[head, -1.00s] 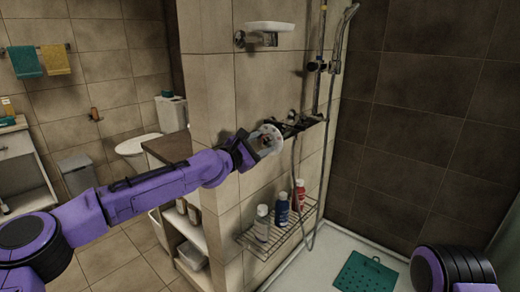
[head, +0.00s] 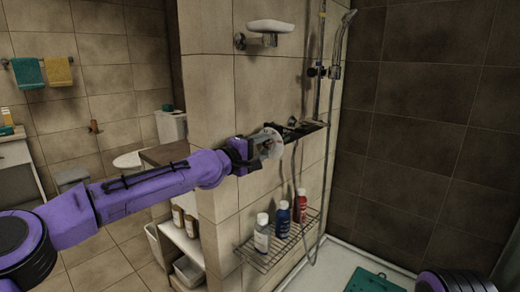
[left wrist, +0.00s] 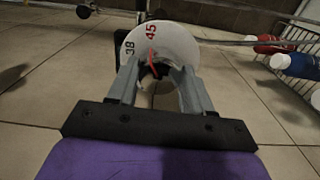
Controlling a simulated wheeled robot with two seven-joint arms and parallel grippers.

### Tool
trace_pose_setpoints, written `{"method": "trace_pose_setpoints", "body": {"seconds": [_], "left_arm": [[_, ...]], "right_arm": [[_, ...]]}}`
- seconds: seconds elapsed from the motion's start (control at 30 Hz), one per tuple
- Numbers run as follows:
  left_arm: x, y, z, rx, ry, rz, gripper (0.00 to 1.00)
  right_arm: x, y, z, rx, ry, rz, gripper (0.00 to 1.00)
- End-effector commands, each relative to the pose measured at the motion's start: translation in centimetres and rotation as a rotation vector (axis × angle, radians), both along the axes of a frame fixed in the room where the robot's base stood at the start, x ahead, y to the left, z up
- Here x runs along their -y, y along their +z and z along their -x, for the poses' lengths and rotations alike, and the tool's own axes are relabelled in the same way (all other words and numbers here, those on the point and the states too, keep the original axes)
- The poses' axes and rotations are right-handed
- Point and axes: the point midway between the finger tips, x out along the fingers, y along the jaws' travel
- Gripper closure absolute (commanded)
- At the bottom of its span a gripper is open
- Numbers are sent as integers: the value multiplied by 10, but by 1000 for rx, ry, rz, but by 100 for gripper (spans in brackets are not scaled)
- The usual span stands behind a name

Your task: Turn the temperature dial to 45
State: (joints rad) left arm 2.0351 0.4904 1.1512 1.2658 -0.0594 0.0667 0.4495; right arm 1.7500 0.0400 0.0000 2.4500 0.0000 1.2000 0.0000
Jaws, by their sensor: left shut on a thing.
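The temperature dial (left wrist: 182,42) is a white disc in the left wrist view, with a black 38 and a red 45 printed near its rim. A red pointer line (left wrist: 152,60) at its middle points up toward the 45. My left gripper (left wrist: 160,75) has its two grey fingers on either side of the dial's centre and is shut on it; the fingers hide part of the lower dial. In the head view the dial (head: 272,143) is seen nearly edge-on at the tip of my left gripper (head: 258,149), beside the tiled wall. My right gripper is out of view.
A wire rack (head: 272,250) with several bottles, one a blue bottle (head: 283,218), hangs below the dial. A shower hose (head: 302,200) hangs close to it. A soap dish (head: 270,26) is above. A teal mat (head: 374,282) lies on the shower floor.

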Motion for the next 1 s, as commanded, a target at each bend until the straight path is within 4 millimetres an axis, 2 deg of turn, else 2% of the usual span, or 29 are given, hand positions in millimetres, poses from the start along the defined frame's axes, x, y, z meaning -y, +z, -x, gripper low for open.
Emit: {"method": "trace_pose_setpoints", "body": {"seconds": [0.37, 0.9, 0.93, 1.0], "left_arm": [[1, -1, 0, 92, -2, -126, 80], [0, 1, 0, 106, -1, -147, 80], [0, 1, 0, 107, -1, -146, 47], [0, 1, 0, 106, 0, -145, 24]], "right_arm": [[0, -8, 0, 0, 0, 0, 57], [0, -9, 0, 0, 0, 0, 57], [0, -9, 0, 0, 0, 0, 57], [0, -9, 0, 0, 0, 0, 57]]}}
